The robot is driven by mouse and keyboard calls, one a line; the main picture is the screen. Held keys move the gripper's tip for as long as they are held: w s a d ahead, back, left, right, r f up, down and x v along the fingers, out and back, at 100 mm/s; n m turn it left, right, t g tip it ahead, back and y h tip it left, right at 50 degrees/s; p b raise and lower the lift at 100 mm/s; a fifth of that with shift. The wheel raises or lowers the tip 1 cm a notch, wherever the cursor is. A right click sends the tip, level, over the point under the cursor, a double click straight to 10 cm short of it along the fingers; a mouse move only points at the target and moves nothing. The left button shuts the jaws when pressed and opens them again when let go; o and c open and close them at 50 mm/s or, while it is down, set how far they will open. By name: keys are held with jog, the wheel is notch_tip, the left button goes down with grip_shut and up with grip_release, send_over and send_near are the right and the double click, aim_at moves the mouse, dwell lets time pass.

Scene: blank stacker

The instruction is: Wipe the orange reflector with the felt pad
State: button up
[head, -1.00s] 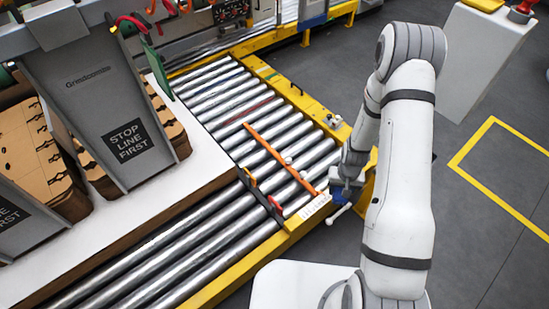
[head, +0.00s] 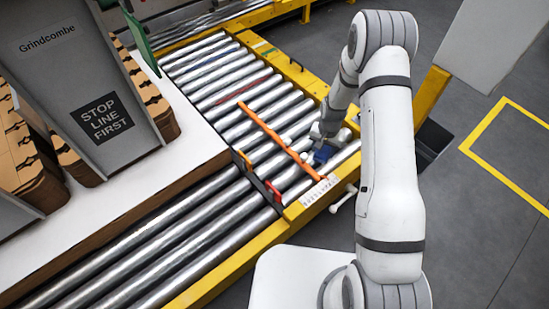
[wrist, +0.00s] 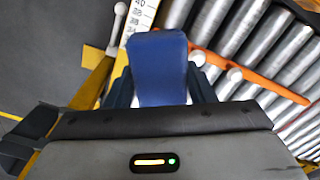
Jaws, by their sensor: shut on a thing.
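My gripper (head: 318,146) is shut on a blue felt pad (wrist: 158,68), which sticks out ahead of the fingers in the wrist view. In the head view the pad (head: 324,154) shows as a small blue patch over the rollers, just right of a long orange bar (head: 272,134). A small upright orange piece (head: 243,159) stands on the conveyor's near edge, left of the bar, and may be the orange reflector. Contact between the pad and anything orange cannot be made out. The orange bar also crosses the wrist view (wrist: 265,82) right of the pad.
Metal rollers (head: 190,215) run inside a yellow frame (head: 240,265). A red upright piece (head: 273,191) and a white printed scale (head: 320,190) sit near the bar's end. A grey stacker (head: 85,60) with cardboard blanks stands left.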

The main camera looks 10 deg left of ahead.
jog(key=w+a+f+m+b, duration=0.1)
jog(key=w+a+f+b, duration=0.2)
jog(key=a+f+b, duration=0.3)
jog(key=w+a+f+m+b, duration=0.2)
jog(key=w+a+f+b, duration=0.2)
jog(key=b, duration=0.6)
jog(key=w+a+f+m+b, duration=0.2)
jog(key=w+a+f+b, duration=0.1)
jog(key=a+f+b, duration=0.6)
jog(key=shift+w+a+f, duration=0.1)
jog(key=shift+w+a, duration=0.05)
jog(key=shift+w, duration=0.1)
jog(key=shift+s+a, duration=2)
jog(key=shift+s, duration=0.25)
jog(key=shift+s+a+f+p, duration=0.1)
jog(key=shift+s+a+p, duration=0.25)
jog(key=shift+s+a, duration=0.5)
